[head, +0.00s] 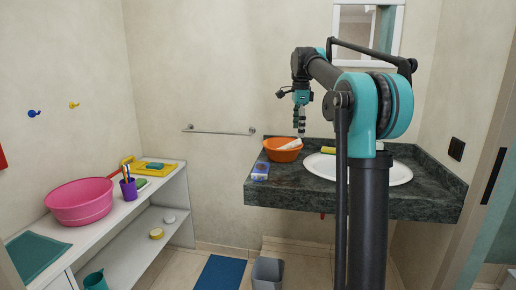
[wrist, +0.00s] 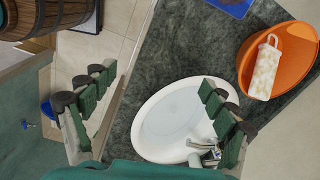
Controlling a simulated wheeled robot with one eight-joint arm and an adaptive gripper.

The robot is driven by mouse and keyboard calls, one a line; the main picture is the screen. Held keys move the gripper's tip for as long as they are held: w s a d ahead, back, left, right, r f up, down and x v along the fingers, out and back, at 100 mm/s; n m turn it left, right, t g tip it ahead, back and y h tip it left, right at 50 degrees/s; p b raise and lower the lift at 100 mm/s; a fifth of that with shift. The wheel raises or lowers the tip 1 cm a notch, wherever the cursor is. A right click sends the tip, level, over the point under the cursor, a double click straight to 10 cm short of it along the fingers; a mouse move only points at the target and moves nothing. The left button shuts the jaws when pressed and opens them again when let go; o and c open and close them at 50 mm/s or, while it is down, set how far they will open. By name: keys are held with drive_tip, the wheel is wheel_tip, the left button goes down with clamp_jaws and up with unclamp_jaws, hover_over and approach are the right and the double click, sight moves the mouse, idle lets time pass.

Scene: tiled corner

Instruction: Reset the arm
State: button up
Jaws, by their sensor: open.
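My gripper (head: 299,130) hangs pointing down above the left part of the dark stone counter (head: 315,196), at the end of my arm. Its green, dark-tipped fingers are spread apart in the wrist view (wrist: 157,82), with nothing between them. The white oval sink (wrist: 160,125) and stone counter lie below the fingers there. An orange bowl (head: 277,154) stands on the counter close to the gripper in the head view. It also shows at the right of the wrist view (wrist: 295,42), with a pale patterned item (wrist: 266,70) in it.
A blue packet (head: 260,171) lies near the counter's left edge. The faucet (wrist: 203,150) is beside the sink. A white shelf at left holds a pink basin (head: 80,201), a purple cup (head: 129,189) and a yellow tray (head: 137,167). A grey bin (head: 268,272) stands on the floor.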

drive_tip(key=s+d+f+n+t, duration=0.1)
drive_tip(key=s+f+n, duration=0.8)
drive_tip(key=s+f, duration=0.8)
drive_tip(key=s+d+f+n+t, duration=0.2)
drive_tip(key=s+f+n, duration=0.6)
drive_tip(key=s+f, duration=0.9)
wheel_tip(320, 180, down, 3)
drive_tip(key=shift+s+d+r+n+t, duration=0.2)
drive_tip(key=shift+s+d+n+t, duration=0.1)
drive_tip(key=shift+n, duration=0.1)
